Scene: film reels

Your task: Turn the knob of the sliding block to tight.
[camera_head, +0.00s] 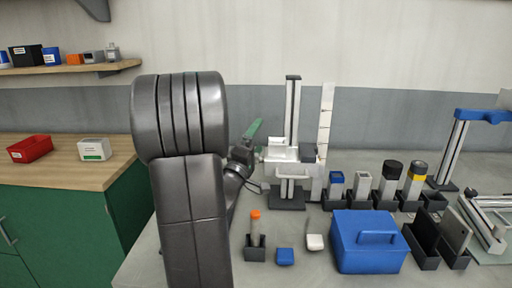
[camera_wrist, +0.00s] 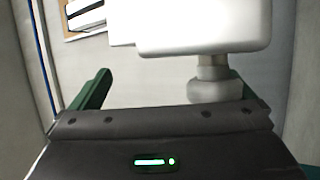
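The sliding block (camera_head: 283,152) is white and sits on an upright metal column with a dark base, right of my arm in the head view. In the wrist view the white block (camera_wrist: 205,28) fills the upper right. A grey round knob (camera_wrist: 212,68) on a short stem shows beneath it. My gripper (camera_wrist: 158,90) is open, its green left finger well apart from the knob. The knob is close to the right finger side, and I cannot tell whether they touch. In the head view a green finger of my gripper (camera_head: 251,131) shows beside the block. The knob's setting cannot be read.
A white stepped post (camera_head: 325,135) stands close right of the column. Dark holders with several containers (camera_head: 363,185) line the bench to the right. A blue box (camera_head: 368,242), an orange-capped vial (camera_head: 255,228) and a small blue item (camera_head: 285,256) stand in front.

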